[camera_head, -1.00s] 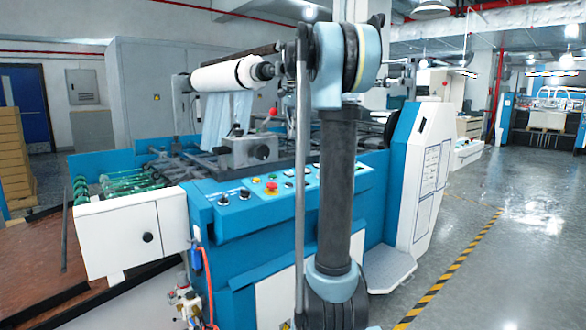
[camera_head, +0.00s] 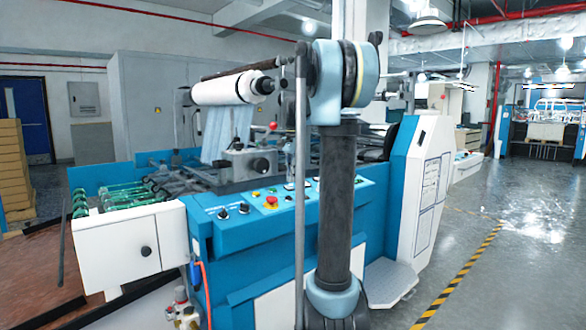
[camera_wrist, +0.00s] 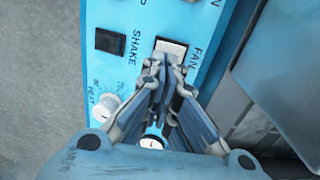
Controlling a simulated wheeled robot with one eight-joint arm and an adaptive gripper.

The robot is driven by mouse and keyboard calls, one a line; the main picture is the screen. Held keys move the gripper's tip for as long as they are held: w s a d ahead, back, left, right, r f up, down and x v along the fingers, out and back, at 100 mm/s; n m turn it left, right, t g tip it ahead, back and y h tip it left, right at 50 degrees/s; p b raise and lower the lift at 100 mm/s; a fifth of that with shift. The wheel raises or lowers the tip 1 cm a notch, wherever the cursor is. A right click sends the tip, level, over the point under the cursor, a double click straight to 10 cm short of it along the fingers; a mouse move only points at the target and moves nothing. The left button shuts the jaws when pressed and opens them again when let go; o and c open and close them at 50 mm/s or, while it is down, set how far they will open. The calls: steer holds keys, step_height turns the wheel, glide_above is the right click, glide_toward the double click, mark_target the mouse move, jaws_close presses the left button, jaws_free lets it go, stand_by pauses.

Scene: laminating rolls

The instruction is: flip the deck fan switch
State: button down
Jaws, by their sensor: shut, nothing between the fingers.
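The deck fan switch (camera_wrist: 171,49) is a pale rocker beside the label "FAN" on the blue panel in the wrist view. My gripper (camera_wrist: 168,66) is shut and empty. Its fingertips are at the lower edge of the switch and cover part of it; I cannot tell whether they touch it. In the head view, the blue control panel (camera_head: 262,208) runs along the machine's front, and my arm hides part of it. The fan switch cannot be made out there.
A dark switch (camera_wrist: 110,41) labelled "SHAKE" and a white knob (camera_wrist: 104,108) sit left of the fan switch. In the head view, a red button (camera_head: 271,202) sits on the panel, and open floor (camera_head: 480,245) lies right of the machine.

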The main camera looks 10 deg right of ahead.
steer(key=shift+f, duration=0.7)
steer(key=shift+f, duration=0.1)
